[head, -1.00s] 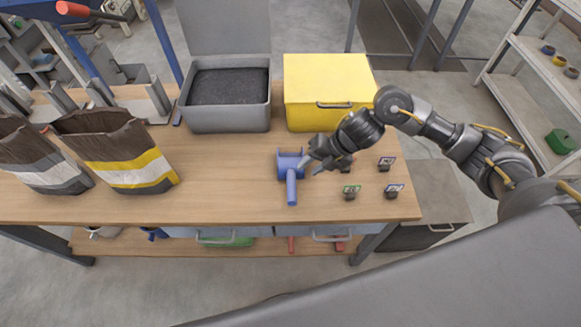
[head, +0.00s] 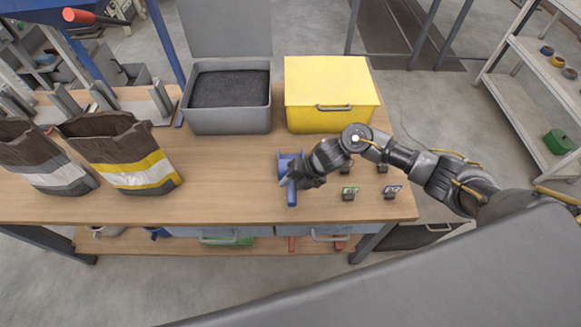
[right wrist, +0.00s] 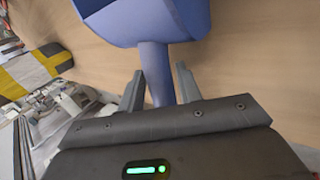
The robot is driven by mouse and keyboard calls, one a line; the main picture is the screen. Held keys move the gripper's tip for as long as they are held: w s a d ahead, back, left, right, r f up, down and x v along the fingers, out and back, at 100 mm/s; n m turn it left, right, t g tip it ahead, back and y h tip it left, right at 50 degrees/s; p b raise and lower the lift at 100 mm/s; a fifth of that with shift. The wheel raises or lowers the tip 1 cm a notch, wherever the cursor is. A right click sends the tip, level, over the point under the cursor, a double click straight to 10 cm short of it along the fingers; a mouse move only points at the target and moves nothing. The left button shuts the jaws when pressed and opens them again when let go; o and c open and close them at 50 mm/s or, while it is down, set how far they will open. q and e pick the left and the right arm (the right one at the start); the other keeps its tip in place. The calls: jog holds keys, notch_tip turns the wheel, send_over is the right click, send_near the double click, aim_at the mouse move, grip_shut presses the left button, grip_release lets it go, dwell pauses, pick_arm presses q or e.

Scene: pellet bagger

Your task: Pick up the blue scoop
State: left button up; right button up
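The blue scoop (head: 292,197) lies on the wooden table, its handle toward the front edge. My right gripper (head: 294,181) is at the handle and hides part of the scoop in the head view. In the right wrist view the scoop's bowl (right wrist: 140,18) is at the top, and its handle (right wrist: 157,75) runs down between the two fingers of my right gripper (right wrist: 158,85). The fingers are apart, with a gap on each side of the handle. My left gripper is not in view.
A grey bin of dark pellets (head: 230,122) and a closed yellow box (head: 330,118) stand behind the scoop. Two paper bags (head: 125,170) (head: 45,172) stand at the left. Small labelled holders (head: 348,195) are right of the scoop. Bare table (head: 225,180) lies left of it.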

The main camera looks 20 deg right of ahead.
jog(key=shift+c, duration=0.4)
grip_shut()
jog(key=shift+r, duration=0.1)
